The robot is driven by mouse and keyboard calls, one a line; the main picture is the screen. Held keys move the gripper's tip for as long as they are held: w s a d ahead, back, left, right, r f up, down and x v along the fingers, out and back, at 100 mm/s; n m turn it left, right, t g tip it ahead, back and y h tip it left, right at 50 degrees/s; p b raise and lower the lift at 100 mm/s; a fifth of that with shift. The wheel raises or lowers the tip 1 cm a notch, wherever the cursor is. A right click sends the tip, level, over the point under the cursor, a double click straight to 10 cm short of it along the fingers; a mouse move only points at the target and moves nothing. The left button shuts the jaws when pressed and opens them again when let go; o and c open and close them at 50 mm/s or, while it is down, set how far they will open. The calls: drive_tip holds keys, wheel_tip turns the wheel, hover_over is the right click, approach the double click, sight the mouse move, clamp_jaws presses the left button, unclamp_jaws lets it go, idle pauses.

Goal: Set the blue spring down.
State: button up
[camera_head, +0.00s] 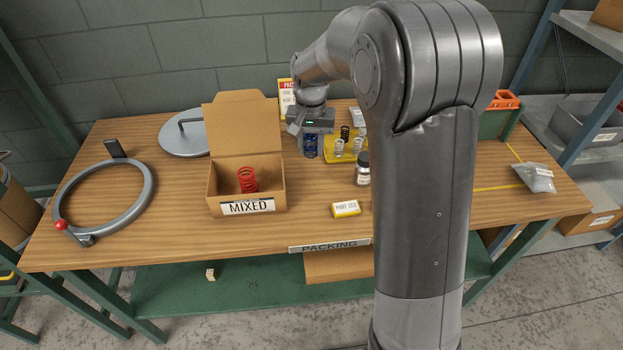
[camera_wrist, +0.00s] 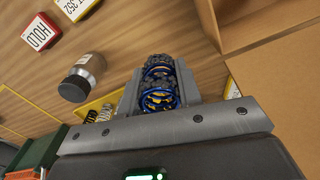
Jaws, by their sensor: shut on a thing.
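The blue spring (camera_head: 311,147) is upright below my gripper (camera_head: 310,135), just right of the MIXED box and left of the yellow tray. In the wrist view my gripper (camera_wrist: 160,84) is shut on the blue spring (camera_wrist: 159,99), with a finger on each side of the coils. I cannot tell whether the spring's lower end touches the table. The wooden table (camera_head: 130,230) lies under it.
The open cardboard box marked MIXED (camera_head: 215,200) holds a red spring (camera_head: 247,180). A yellow tray (camera_head: 345,155) has several springs. A dark-capped jar (camera_head: 363,172) and a small yellow-edged label box (camera_head: 346,209) stand in front.

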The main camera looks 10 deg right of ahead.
sight(312, 181)
wheel_tip(312, 181, down, 10)
drive_tip(key=shift+d+r, duration=0.1)
drive_tip(key=shift+r, duration=0.05)
idle(0.3)
drive_tip(key=o, duration=1)
